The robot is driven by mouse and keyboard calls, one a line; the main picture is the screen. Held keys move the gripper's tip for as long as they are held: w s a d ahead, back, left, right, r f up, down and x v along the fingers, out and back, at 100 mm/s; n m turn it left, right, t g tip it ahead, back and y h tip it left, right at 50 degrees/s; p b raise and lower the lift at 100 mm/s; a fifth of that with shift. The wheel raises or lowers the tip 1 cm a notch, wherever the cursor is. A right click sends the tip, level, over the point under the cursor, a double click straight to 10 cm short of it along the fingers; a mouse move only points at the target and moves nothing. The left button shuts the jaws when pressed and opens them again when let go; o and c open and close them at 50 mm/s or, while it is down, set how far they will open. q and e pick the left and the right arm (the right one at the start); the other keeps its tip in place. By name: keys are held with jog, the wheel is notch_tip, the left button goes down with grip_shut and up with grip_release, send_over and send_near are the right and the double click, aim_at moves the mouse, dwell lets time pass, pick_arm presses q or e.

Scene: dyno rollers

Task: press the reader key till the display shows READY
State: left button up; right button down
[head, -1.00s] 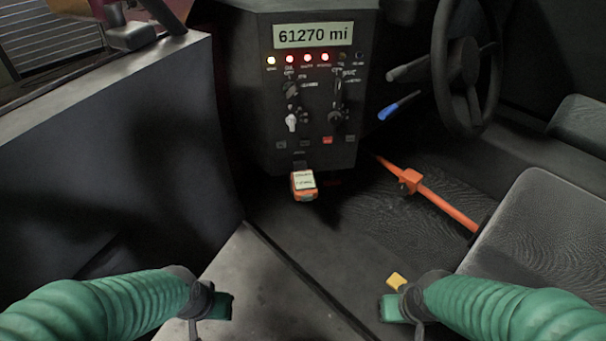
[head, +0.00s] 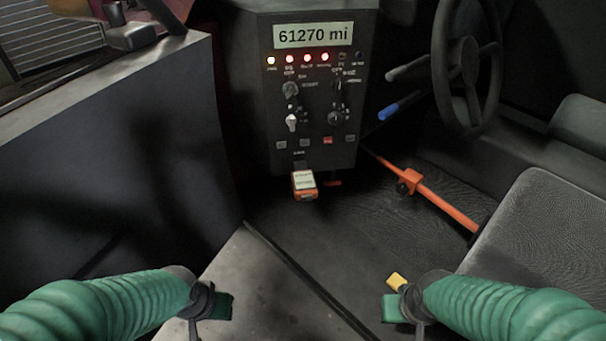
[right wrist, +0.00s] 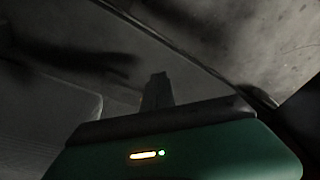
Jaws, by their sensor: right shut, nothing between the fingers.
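An orange reader (head: 304,186) with a small pale screen hangs at the bottom of the black console. The text on its screen is too small to read, and I cannot make out its key. The console display (head: 313,36) shows "61270 mi". My left gripper (head: 222,306) is low in the head view, left of and well short of the reader; its jaws cannot be judged. My right gripper (head: 392,307) is low and to the right, shut and empty, also apart from the reader. Its dark finger (right wrist: 157,92) shows in the right wrist view.
The console (head: 315,100) has lit red lamps, knobs and switches. An orange bar (head: 440,200) slants across the floor to the right, below the steering wheel (head: 467,70). A seat (head: 550,230) is at right. A yellow piece (head: 397,280) shows by my right gripper.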

aim_at(307, 198)
dwell(0.8)
jog(key=w+a+r+n+t+y+p, duration=0.2)
jog(key=w+a+r+n+p, duration=0.1)
jog(key=w+a, duration=0.4)
jog(key=w+a+r+n+t+y+p, duration=0.2)
jog(key=w+a+r+n, duration=0.3)
jog(key=a, duration=0.5)
jog(key=shift+w+n+t+p, duration=0.8)
jog(key=shift+w+p, duration=0.05)
jog(key=shift+w, duration=0.2)
jog(key=shift+w+a+r, duration=0.1)
jog(key=w+a+p, duration=0.1)
jog(key=w+p, duration=0.1)
jog(key=w, duration=0.6)
jog(key=shift+w+a, duration=0.25)
